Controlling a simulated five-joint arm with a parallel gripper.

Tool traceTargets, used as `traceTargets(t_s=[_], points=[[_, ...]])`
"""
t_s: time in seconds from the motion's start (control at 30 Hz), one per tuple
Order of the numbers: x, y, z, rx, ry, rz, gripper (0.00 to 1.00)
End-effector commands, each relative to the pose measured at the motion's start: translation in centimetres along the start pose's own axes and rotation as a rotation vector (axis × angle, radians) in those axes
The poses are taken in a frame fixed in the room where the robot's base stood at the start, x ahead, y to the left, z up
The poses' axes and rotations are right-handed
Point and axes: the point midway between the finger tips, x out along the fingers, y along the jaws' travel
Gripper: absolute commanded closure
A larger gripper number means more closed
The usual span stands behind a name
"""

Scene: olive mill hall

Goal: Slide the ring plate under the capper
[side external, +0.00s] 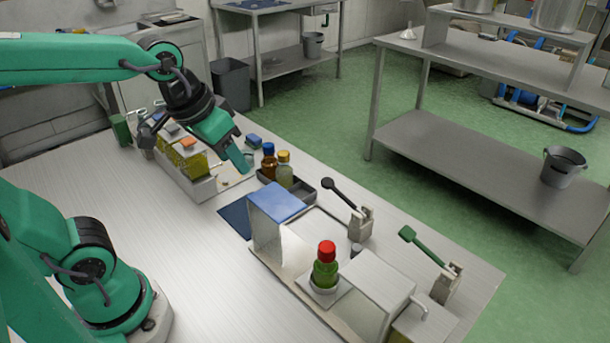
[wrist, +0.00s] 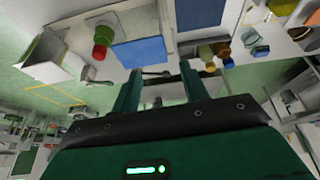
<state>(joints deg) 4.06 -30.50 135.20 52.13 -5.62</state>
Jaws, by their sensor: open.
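A green bottle with a red cap (side external: 326,268) stands upright in a pale holder (side external: 321,300), which looks like the ring plate, on a long metal base. At one end of this base stands a metal housing with a blue top (side external: 279,202); at the other is a pale box (side external: 372,285) with a bent handle. I cannot tell which of these is the capper. The wrist view also shows the red cap (wrist: 99,52), the blue top (wrist: 140,52) and the pale box (wrist: 45,58). My gripper (side external: 243,160) is open and empty, above the bench beyond the blue-topped housing; its fingers show in the wrist view (wrist: 161,88).
A black-headed tool (side external: 340,194) and a green paddle (side external: 420,245) stand in holders along the far edge.

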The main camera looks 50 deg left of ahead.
Motion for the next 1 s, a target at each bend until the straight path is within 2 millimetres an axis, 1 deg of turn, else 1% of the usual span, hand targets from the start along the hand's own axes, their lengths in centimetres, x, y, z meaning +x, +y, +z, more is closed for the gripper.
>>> traceTargets(t_s=[0.03,0.2,0.47,0.7,0.87,1.0], points=[[0.5,0.5,-0.7,-0.003,-0.02,0.003,0.56],[1.9,2.0,-3.0,-0.022,-0.072,0.01,0.56],[5.0,4.7,-5.9,-0.049,-0.152,0.011,0.56],[8.6,7.6,-8.0,-0.072,-0.223,0.003,0.56],[11.3,9.7,-9.0,-0.087,-0.27,-0.008,0.56],[14.0,11.6,-9.5,-0.098,-0.31,-0.022,0.56]])
